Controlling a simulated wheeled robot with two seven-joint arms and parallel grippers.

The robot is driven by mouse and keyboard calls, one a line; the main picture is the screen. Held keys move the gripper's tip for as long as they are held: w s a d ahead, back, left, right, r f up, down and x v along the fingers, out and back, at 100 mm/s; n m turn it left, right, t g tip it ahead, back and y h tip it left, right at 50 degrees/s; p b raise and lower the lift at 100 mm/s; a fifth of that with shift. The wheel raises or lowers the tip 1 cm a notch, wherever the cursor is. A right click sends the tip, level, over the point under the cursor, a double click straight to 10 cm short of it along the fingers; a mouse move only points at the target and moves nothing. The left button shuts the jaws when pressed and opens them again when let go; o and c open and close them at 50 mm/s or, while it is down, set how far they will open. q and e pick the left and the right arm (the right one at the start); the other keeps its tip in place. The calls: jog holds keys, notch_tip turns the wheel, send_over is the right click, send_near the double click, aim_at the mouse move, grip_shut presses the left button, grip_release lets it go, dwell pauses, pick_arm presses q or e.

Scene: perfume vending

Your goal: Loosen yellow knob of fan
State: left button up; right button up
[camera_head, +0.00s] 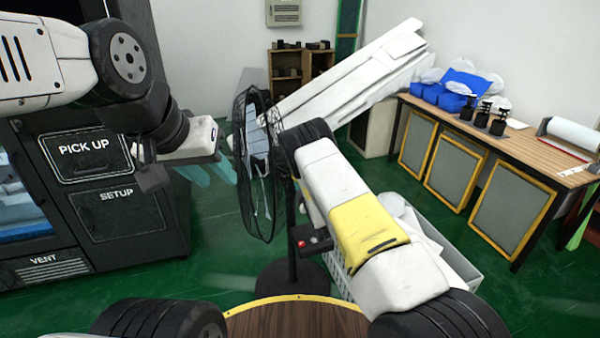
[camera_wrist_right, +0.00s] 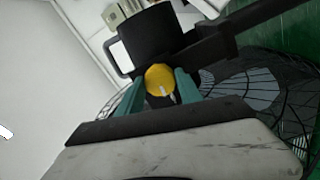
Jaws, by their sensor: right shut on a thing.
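The black wire-cage fan (camera_head: 245,185) stands upright in the middle of the head view, seen nearly edge-on. In the right wrist view its yellow knob (camera_wrist_right: 160,77) sits below the dark motor housing (camera_wrist_right: 150,36), between the two teal fingers of my right gripper (camera_wrist_right: 160,90), which is shut on it. In the head view my right arm hides that gripper and the knob. My left gripper (camera_head: 209,173) is just left of the fan cage, its teal fingers spread apart with nothing visible between them.
A black vending machine (camera_head: 130,225) stands at the left. A round wooden table (camera_head: 295,318) is at the front. A white crate (camera_head: 452,250) lies behind my right arm.

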jog(key=shift+n, duration=0.6)
jog(key=o, duration=1.4)
jog(key=shift+c, duration=0.2)
jog(key=v, duration=0.8)
